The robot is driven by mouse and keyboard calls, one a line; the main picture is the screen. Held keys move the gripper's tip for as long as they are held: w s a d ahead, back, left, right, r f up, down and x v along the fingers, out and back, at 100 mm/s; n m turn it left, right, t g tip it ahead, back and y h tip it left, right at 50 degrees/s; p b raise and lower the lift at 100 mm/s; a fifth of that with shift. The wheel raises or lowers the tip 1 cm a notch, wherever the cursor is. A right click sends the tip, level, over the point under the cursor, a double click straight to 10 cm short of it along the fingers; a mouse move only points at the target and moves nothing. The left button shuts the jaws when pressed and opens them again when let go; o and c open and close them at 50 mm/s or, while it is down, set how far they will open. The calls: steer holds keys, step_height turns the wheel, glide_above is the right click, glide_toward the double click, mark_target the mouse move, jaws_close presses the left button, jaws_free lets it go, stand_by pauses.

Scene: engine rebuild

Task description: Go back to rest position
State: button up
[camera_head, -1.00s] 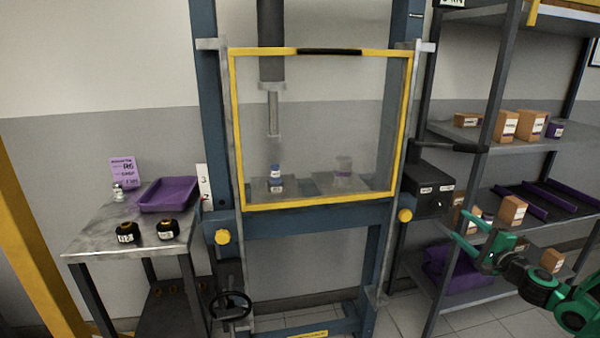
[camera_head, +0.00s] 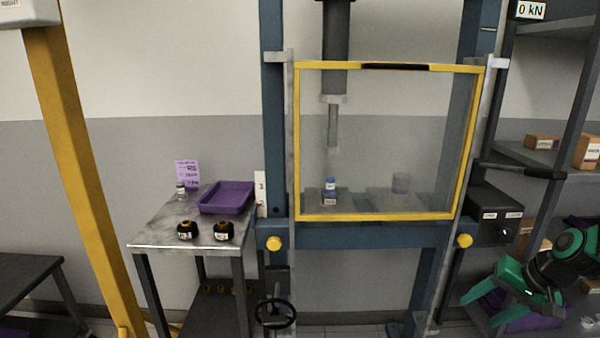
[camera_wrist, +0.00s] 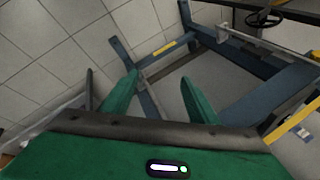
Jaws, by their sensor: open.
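My gripper (camera_head: 487,303) is green and shows at the lower right in the head view, in front of the shelf unit and right of the press. In the wrist view its two green fingers (camera_wrist: 158,95) are apart with nothing between them. Below them is the tiled floor and the blue base of the press. The fingers touch nothing that I can see.
The blue press (camera_head: 272,130) has a yellow-framed clear guard (camera_head: 390,217); small parts stand behind it. A steel table (camera_head: 160,232) at left holds a purple tray (camera_head: 228,197) and two black parts. The shelf unit (camera_head: 545,195) is close to my arm.

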steer(key=s+a+r+g+h, duration=0.1)
steer(key=s+r, duration=0.4)
steer(key=s, duration=0.6)
steer(key=s+a+r+g+h, duration=0.1)
steer(key=s+r+g, duration=0.2)
steer(key=s, duration=0.8)
step_height(320, 180, up, 2)
steer(key=shift+s+a+h, duration=0.3)
steer(key=shift+a+h, duration=0.05)
steer(key=shift+h, duration=0.05)
steer(key=shift+w+f, duration=0.25)
steer(key=shift+w, duration=0.4)
